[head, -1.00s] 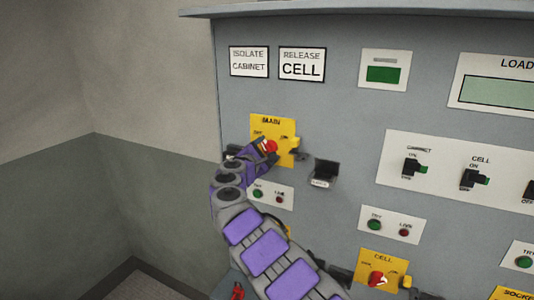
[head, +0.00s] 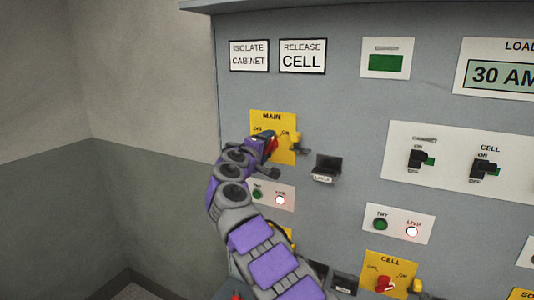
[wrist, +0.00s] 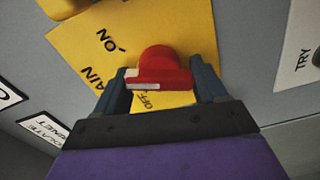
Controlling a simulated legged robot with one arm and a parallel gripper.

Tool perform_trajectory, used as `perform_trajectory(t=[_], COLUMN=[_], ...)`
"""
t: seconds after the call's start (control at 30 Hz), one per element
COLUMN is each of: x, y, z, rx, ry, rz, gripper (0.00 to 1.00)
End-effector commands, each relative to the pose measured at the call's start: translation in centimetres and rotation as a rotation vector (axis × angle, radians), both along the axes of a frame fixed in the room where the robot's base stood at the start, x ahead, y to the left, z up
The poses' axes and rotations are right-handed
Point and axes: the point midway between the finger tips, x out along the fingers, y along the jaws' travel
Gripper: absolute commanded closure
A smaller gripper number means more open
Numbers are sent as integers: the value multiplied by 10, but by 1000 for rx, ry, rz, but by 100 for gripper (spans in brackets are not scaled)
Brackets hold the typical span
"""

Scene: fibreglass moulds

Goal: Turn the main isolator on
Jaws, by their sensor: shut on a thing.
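The main isolator's yellow plate (head: 287,153), marked MAIN with OFF and ON, is on the upper left of the grey panel. Its red handle (head: 273,145) is partly hidden by my gripper (head: 267,143) in the head view. In the wrist view the red handle (wrist: 157,66) sits between the two fingers of my gripper (wrist: 163,75), which is shut on it. The ON and OFF words show around it, but I cannot tell exactly which the handle points to.
The load display (head: 505,76) reads 30 AM, cut off at the edge. A cell LIVE lamp (head: 412,231) is lit. A black labelled holder (head: 326,167) sticks out right of the main plate. The cell isolator's red handle (head: 385,284) is low down. Bare wall lies left.

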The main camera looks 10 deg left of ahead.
Motion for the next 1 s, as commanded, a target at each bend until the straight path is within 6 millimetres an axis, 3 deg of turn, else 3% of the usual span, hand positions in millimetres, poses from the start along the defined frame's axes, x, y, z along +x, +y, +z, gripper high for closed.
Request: perform_trajectory(t=[0.03, 0.5, 1.0], x=[1, 1, -1], y=[4, 4, 4], z=[-13, -6, 3], rx=[43, 415, 577], ry=[2, -137, -207], rz=[5, 4, 9], gripper=[59, 59, 62])
